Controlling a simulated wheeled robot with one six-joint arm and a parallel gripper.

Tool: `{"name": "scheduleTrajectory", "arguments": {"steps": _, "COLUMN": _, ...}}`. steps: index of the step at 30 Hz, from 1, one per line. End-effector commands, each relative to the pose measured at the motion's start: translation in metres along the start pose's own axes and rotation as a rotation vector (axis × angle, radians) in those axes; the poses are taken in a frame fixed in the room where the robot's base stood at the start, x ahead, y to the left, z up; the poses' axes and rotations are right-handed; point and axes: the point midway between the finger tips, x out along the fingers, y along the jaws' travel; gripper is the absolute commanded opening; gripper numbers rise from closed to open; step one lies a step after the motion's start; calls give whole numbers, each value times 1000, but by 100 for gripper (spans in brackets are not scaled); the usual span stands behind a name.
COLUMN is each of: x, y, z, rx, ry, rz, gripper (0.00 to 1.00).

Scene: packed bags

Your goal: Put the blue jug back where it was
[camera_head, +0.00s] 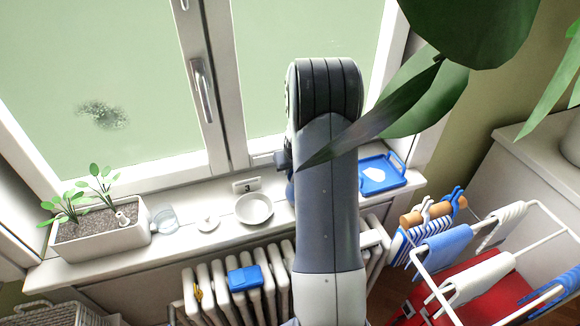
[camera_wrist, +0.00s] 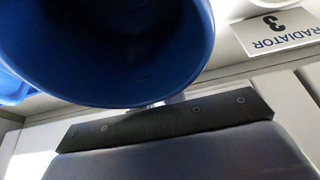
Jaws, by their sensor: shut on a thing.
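The blue jug (camera_wrist: 115,45) fills the upper left of the wrist view, close to the camera, with its round rim and dark inside showing. My gripper (camera_wrist: 165,104) is shut on it at the bottom of that view; the fingertips are mostly hidden by the jug and the dark gripper edge. In the head view my arm hides most of the jug, and only a sliver of blue (camera_head: 290,190) shows left of the arm over the sill. I cannot tell whether the jug touches the sill.
The white windowsill (camera_head: 180,238) holds a planter (camera_head: 100,232), a glass jar (camera_head: 165,220), a white bowl (camera_head: 254,208), a number 3 card (camera_head: 245,186) and a blue tray (camera_head: 392,180). The card, reading RADIATOR, also shows in the wrist view (camera_wrist: 275,32). A drying rack (camera_head: 470,265) and leaves (camera_head: 425,95) stand right.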

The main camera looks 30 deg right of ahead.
Motion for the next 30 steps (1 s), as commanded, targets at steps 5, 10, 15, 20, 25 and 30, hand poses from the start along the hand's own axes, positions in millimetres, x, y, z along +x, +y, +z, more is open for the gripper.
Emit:
{"name": "scheduleTrajectory", "arguments": {"steps": 5, "x": 2, "y": 0, "z": -1, "rx": 0, "ry": 0, "rz": 0, "gripper": 0}}
{"name": "scheduleTrajectory", "arguments": {"steps": 10, "x": 3, "y": 0, "z": -1, "rx": 0, "ry": 0, "rz": 0, "gripper": 0}}
{"name": "scheduleTrajectory", "arguments": {"steps": 15, "x": 5, "y": 0, "z": 0, "rx": 0, "ry": -1, "rz": -1, "gripper": 15}}
{"name": "scheduleTrajectory", "arguments": {"steps": 20, "x": 5, "y": 0, "z": 0, "rx": 0, "ry": -1, "rz": -1, "gripper": 28}}
{"name": "scheduleTrajectory", "arguments": {"steps": 25, "x": 5, "y": 0, "z": 0, "rx": 0, "ry": -1, "rz": -1, "gripper": 33}}
{"name": "scheduleTrajectory", "arguments": {"steps": 30, "x": 4, "y": 0, "z": 0, "rx": 0, "ry": -1, "rz": -1, "gripper": 33}}
